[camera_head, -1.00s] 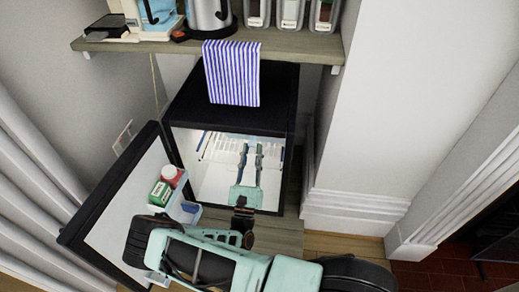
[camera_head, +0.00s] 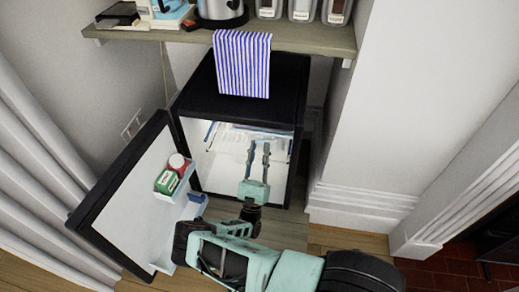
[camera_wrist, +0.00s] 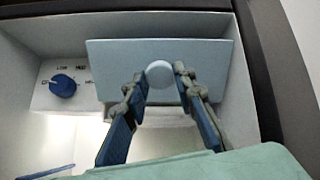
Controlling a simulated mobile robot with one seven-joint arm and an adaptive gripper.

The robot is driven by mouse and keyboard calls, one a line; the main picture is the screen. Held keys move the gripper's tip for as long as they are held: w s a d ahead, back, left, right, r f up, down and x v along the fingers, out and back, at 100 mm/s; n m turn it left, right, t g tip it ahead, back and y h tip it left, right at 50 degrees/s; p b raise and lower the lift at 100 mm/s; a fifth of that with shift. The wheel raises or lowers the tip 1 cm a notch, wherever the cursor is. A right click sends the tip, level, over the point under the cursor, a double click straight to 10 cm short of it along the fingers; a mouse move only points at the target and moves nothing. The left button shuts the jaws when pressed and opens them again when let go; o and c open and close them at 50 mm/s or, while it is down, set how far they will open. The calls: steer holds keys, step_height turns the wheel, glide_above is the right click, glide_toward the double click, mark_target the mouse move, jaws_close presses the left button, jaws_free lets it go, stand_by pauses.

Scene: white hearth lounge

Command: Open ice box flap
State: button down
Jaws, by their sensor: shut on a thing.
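The fridge (camera_head: 242,108) stands open and lit inside. In the wrist view the ice box flap (camera_wrist: 110,62) is a pale blue-grey panel with a round white knob (camera_wrist: 159,73) on it. My gripper (camera_wrist: 164,72) reaches in with its two fingers on either side of the knob, shut on it. In the head view my gripper (camera_head: 259,147) is inside the fridge opening; the flap is hard to make out there. Whether the flap is a little ajar I cannot tell.
The fridge door (camera_head: 128,200) is swung open to the left, with a green-and-white box (camera_head: 167,182) and a red-capped container (camera_head: 177,162) in its rack. A striped cloth (camera_head: 242,64) hangs above from the shelf (camera_head: 300,38). A dial (camera_wrist: 63,86) sits left of the flap. A white wall stands at right.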

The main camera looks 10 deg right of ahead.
steer(key=c, duration=1.6)
jaws_free()
steer(key=shift+r, duration=0.15)
